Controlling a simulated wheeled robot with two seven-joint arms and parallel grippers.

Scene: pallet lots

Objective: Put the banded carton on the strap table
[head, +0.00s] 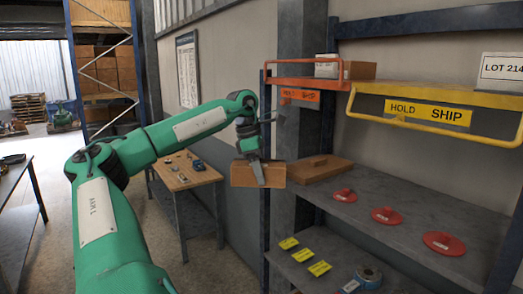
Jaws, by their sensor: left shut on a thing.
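My left gripper (260,176) comes in from the left and is shut on a brown carton (240,176), held in front of the left end of the grey shelf. A dark grey piece of the gripper crosses the carton's front face. I cannot make out a band on it. A small wooden-topped table (180,181) with metal legs, probably the strap table, stands left of the carton by the wall, partly behind my arm. A few small tools lie on its top. My right gripper is not in view.
A flat brown board or box (318,172) lies on the grey shelf (362,203), with several red discs (388,216) to its right. A yellow HOLD SHIP rail (440,113) hangs above.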

